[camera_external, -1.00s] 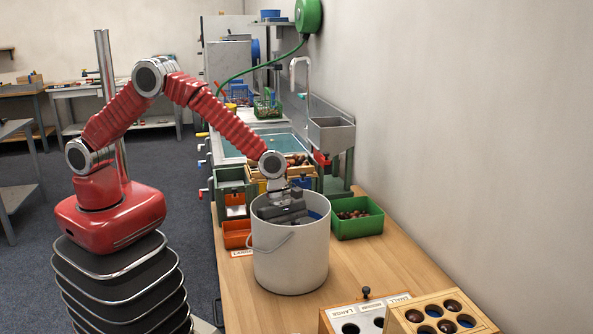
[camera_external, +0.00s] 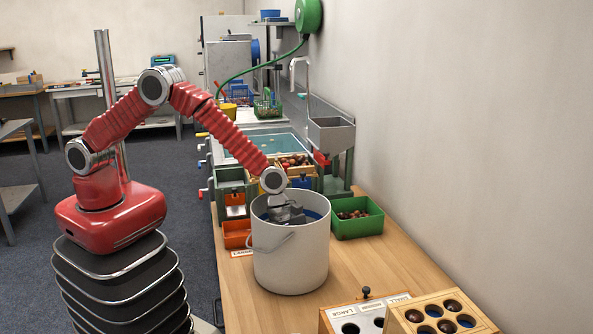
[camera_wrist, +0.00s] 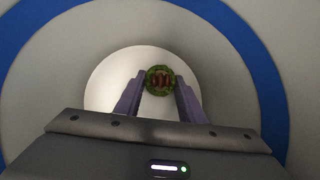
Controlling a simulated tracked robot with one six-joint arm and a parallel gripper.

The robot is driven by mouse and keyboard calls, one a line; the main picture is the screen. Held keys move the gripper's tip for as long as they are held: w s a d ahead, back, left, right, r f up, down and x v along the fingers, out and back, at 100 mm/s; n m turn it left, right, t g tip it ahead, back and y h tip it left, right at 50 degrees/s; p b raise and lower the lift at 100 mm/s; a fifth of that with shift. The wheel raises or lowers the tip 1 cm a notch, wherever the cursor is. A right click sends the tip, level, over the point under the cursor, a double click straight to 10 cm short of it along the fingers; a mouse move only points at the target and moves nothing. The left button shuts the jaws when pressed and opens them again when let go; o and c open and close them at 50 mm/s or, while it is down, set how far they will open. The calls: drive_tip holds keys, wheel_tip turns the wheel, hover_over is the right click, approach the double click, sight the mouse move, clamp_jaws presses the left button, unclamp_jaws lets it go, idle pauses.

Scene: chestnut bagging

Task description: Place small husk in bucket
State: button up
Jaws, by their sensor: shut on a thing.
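The bucket (camera_external: 291,262) is white with a wire handle and a blue band inside its rim. It stands on the wooden bench. My gripper (camera_external: 286,215) reaches down into its mouth, and the fingertips are hidden by the bucket wall in the external view. In the wrist view, the small husk (camera_wrist: 160,80) is round and green with a reddish-brown middle. It sits between the two fingertips of my gripper (camera_wrist: 159,84), which is shut on it. The pale bucket floor (camera_wrist: 108,72) shows behind the husk, and the blue band (camera_wrist: 262,60) curves around.
A green bin (camera_external: 358,220) with chestnuts stands right of the bucket. An orange bin (camera_external: 236,236) is at its left. A sorting box with holes (camera_external: 440,312) lies at the front right. The bench right of the bucket is partly clear.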

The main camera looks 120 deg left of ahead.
drive_tip(key=o, duration=1.1)
drive_tip(key=r, duration=0.5)
drive_tip(key=s+r, duration=0.1)
drive_tip(key=r, duration=0.2)
drive_tip(key=shift+a+r, duration=0.2)
drive_tip(key=shift+a, duration=0.1)
drive_tip(key=shift+r, duration=0.75)
